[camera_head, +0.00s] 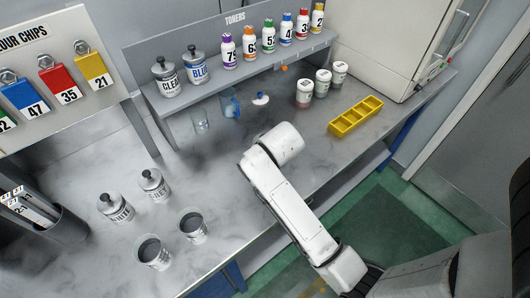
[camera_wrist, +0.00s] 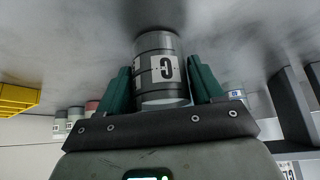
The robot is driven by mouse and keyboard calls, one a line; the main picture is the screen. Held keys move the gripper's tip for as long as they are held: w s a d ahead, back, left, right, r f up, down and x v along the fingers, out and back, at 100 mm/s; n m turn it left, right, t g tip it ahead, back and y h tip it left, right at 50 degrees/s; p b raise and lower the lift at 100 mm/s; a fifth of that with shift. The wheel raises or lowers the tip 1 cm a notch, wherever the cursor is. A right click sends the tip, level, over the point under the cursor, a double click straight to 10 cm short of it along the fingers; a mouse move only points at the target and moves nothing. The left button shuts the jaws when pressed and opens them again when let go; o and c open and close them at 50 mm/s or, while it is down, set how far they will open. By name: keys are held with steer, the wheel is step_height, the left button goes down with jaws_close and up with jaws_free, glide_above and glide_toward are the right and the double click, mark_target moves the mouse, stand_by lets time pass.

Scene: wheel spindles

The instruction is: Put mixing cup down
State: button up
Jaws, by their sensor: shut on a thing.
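The mixing cup (camera_wrist: 160,45) is a grey cylinder with dark bands and a white label bearing one dark letter, seen in the wrist view. My gripper (camera_wrist: 159,72) is shut on it, with a green finger on each side. The wrist view is upside down, so the worktop shows above. The cup's far end meets a dark shadow on the worktop, and I cannot tell whether it touches. In the head view my arm's white end hides the gripper and the held cup.
Two grey-filled cups (camera_head: 154,252) and two lidded tins (camera_head: 115,208) stand front left. A toner shelf (camera_head: 240,78) runs behind.

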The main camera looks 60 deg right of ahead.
steer(key=o, duration=1.2)
steer(key=shift+f, duration=0.15)
steer(key=shift+r, duration=0.25)
steer(key=v, duration=1.2)
steer(key=s+a+f+n+g, duration=0.1)
steer(key=s+f, duration=0.1)
steer(key=f, duration=0.1)
steer(key=s+a+f+n+y, duration=0.1)
steer(key=s+a+f, duration=0.1)
steer(key=s+f, duration=0.1)
steer(key=s+a+f+n+g, duration=0.1)
steer(key=s+f, duration=0.1)
steer(key=f, duration=0.1)
steer(key=shift+s+a+f+n+g+y, duration=0.3)
steer(key=shift+s+a+f+n+y, duration=0.05)
steer(key=shift+n+y, duration=0.05)
steer(key=s+a+f+n, duration=0.1)
steer(key=s, duration=0.1)
steer(key=s+a+f+g+y, duration=0.1)
steer(key=s+a+f, duration=0.1)
steer(key=s+a+f+n, duration=0.1)
steer(key=s+f, duration=0.1)
steer(key=s, duration=0.1)
steer(key=shift+a+f+n+g+y, duration=0.25)
steer(key=shift+a+n+g+y, duration=0.05)
steer(key=shift+a+g+y, duration=0.1)
